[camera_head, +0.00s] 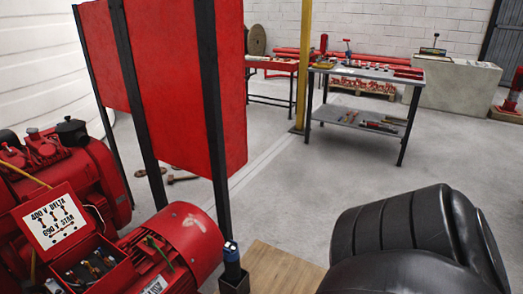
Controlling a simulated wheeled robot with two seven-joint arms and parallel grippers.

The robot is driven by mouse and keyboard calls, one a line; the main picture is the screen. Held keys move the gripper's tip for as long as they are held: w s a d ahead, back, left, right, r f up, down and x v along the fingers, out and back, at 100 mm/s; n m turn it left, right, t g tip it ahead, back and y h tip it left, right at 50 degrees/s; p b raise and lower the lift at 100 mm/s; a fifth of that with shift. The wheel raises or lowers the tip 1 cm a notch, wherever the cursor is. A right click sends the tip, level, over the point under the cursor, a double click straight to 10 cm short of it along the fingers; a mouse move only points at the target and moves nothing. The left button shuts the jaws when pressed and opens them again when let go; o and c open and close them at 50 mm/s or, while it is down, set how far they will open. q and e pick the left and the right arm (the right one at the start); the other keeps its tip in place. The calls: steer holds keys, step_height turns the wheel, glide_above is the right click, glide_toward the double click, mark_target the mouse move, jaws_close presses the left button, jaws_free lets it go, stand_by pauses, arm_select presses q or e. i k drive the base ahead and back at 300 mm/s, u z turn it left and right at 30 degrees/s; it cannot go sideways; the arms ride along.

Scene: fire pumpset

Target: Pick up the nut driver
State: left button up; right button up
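I cannot single out the nut driver for certain. A small upright item with a blue and white top (231,249) stands in a dark holder (234,281) beside the red motor; it is too small to identify. Several small tools (379,127) lie on the lower shelf of the grey workbench (345,118) at the back, and more small items lie on its top, too small to tell apart. Neither of my grippers is in view.
The red motor (185,240) with its open terminal box (92,268) is at lower left. A tall red panel (220,90) on black posts stands behind it. A yellow post (303,65) stands left of the workbench. The grey floor (290,185) between is clear.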

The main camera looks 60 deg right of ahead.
mark_target(231, 262)
steer(key=z, duration=0.15)
steer(key=i, duration=0.45)
steer(key=u, duration=0.05)
steer(key=k, duration=1.2)
steer(key=z, duration=0.6)
steer(key=i, duration=0.9)
steer(key=z, duration=0.8)
